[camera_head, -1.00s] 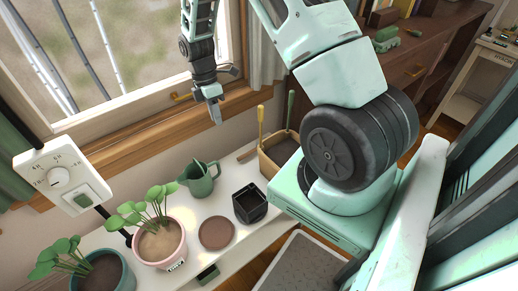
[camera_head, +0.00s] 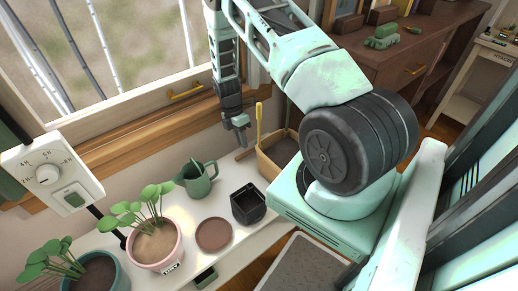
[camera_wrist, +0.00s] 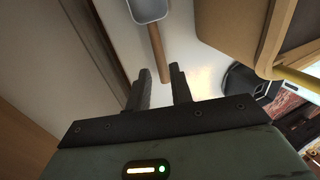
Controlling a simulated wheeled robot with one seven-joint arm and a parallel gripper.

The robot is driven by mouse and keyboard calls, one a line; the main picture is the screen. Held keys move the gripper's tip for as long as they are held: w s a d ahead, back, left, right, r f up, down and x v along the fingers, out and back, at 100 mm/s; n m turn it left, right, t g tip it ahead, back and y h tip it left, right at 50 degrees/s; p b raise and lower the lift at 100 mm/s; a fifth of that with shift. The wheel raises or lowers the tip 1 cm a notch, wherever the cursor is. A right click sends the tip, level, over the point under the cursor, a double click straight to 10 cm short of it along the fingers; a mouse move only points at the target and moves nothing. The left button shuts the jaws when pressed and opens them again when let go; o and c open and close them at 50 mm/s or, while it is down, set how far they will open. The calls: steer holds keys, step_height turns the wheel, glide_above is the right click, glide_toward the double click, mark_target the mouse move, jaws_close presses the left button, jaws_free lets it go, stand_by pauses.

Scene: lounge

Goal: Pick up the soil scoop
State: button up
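The soil scoop (camera_wrist: 158,52) lies on the white shelf near the wall in the wrist view. Its grey pan (camera_wrist: 149,9) is cut off by the top edge, and its wooden handle points down toward my gripper (camera_wrist: 160,78). My gripper is open and empty, with the handle's end just beyond and roughly between the fingertips. In the head view my gripper (camera_head: 238,138) points down above the back of the shelf, left of the wooden box. Only a bit of the scoop's handle (camera_head: 245,153) shows there, under the fingers.
The wooden box (camera_head: 270,165) with a yellow-handled tool (camera_head: 259,122) stands close to the right of my gripper. A black square pot (camera_head: 248,203), green watering can (camera_head: 197,180), brown saucer (camera_head: 213,234) and potted plants (camera_head: 155,246) share the shelf (camera_head: 225,262). The wall and window sill lie behind.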

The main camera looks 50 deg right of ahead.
mark_target(245, 153)
steer(key=b+x, duration=0.1)
steer(key=x, duration=0.4)
steer(key=shift+c, duration=0.3)
jaws_close()
step_height(245, 153, up, 10)
steer(key=p, duration=0.2)
